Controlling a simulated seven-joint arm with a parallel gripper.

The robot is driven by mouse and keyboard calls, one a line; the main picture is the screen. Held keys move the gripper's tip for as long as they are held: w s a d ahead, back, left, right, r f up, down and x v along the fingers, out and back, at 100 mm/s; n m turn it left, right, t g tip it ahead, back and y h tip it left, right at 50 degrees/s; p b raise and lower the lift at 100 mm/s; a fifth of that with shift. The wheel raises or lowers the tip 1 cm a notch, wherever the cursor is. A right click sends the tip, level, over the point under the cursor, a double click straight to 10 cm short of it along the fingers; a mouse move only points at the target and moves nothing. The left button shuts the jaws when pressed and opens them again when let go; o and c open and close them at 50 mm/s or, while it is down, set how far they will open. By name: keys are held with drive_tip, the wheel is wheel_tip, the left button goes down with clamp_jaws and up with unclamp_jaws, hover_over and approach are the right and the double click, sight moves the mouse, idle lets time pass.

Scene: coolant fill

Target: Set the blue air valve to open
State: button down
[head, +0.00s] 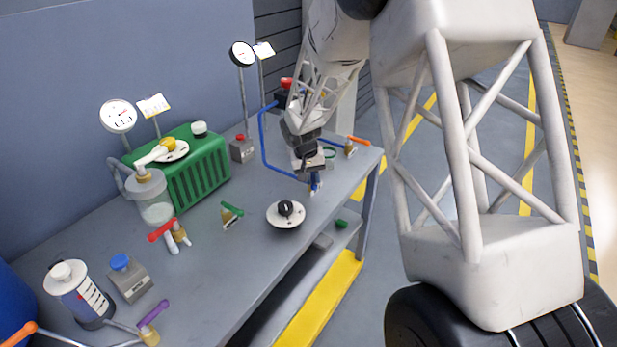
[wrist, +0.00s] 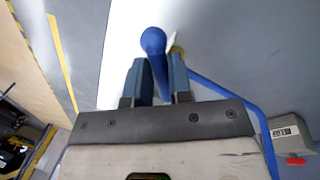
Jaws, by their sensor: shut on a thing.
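The blue air valve's handle (wrist: 153,42) shows in the wrist view as a round-ended blue lever between my two fingers. My gripper (wrist: 160,82) is shut on this handle, with one finger on each side. A bit of brass-coloured fitting (wrist: 177,50) shows beside the right finger. In the head view my gripper (head: 314,180) points down at the right part of the bench, at the end of the blue pipe (head: 264,140). There the fingers hide most of the valve, so its exact angle cannot be told.
An orange-handled valve (head: 358,141) and a green-handled valve stand close behind my gripper. A black knob on a white dial (head: 286,212) sits to its front left. The green radiator box (head: 196,168) is farther left. The bench's front edge is near.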

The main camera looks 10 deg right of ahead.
drive_tip(key=d+n, duration=0.1)
drive_tip(key=n, duration=0.1)
drive_tip(key=d+n+t, duration=0.1)
drive_tip(key=n, duration=0.2)
drive_tip(key=shift+d+n, duration=0.15)
drive_tip(key=shift+n, duration=0.15)
drive_tip(key=shift+w+d+n+t+y, duration=0.1)
drive_tip(key=shift+w+d+n+t, duration=0.15)
drive_tip(key=shift+n, duration=0.6)
drive_tip(key=shift+w+d+n+t+y, duration=0.1)
drive_tip(key=shift+d+n, duration=0.25)
drive_tip(key=shift+n, duration=0.45)
drive_tip(key=shift+w+d+n+t+y, duration=0.1)
drive_tip(key=shift+w+d+n+t, duration=0.15)
drive_tip(key=shift+n, duration=0.6)
drive_tip(key=c, duration=1)
unclamp_jaws()
drive_tip(key=shift+c, duration=0.2)
drive_tip(key=shift+r, duration=0.15)
drive_tip(key=v, duration=0.7)
drive_tip(key=shift+r, duration=0.3)
